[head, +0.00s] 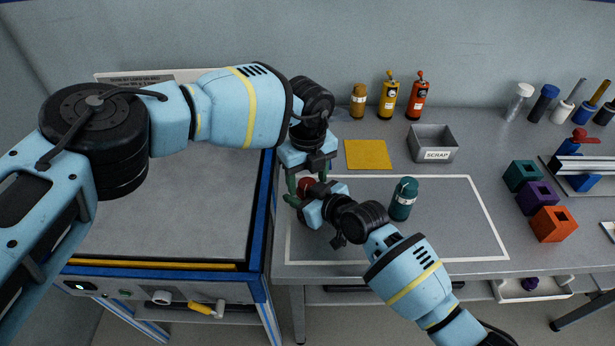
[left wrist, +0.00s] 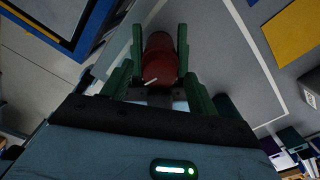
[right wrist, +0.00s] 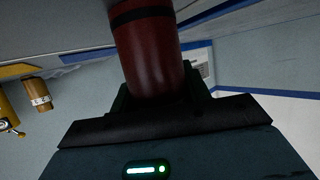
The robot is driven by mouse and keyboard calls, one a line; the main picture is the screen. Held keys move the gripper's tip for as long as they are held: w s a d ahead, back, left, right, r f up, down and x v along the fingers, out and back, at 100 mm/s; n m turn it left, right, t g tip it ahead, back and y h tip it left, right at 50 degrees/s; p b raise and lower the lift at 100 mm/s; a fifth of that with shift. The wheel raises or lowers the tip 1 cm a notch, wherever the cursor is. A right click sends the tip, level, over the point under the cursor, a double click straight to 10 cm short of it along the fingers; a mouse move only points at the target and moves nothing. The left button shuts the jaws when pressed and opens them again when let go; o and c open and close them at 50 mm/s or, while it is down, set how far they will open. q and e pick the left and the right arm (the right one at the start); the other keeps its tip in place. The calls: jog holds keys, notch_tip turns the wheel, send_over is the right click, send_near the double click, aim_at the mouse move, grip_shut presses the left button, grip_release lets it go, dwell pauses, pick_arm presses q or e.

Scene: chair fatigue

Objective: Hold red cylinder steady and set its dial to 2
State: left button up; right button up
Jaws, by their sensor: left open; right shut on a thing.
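The red cylinder (head: 305,186) is mostly hidden between my two grippers at the left end of the white-outlined area. My right gripper (head: 297,199) is shut on it from the side; the right wrist view shows its dark red body (right wrist: 150,55) with a black band. My left gripper (head: 308,178) is above it, open and pointing down, with green fingers on both sides. In the left wrist view the cylinder (left wrist: 160,58) lies between these fingers, with a pale pointer line on its near end. I cannot read any dial number.
A teal cylinder (head: 403,200) stands right of my right gripper. A yellow mat (head: 368,154), a scrap bin (head: 433,146) and several bottles (head: 388,97) are behind. Coloured blocks (head: 553,224) stand at the right. The right part of the outlined area is clear.

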aim_at(308, 183)
pick_arm(q)
notch_tip(308, 183, up, 12)
dwell(0.5)
pick_arm(e)
jog(key=o, duration=1.3)
jog(key=v, duration=1.2)
pick_arm(q)
jog(key=shift+f, duration=0.1)
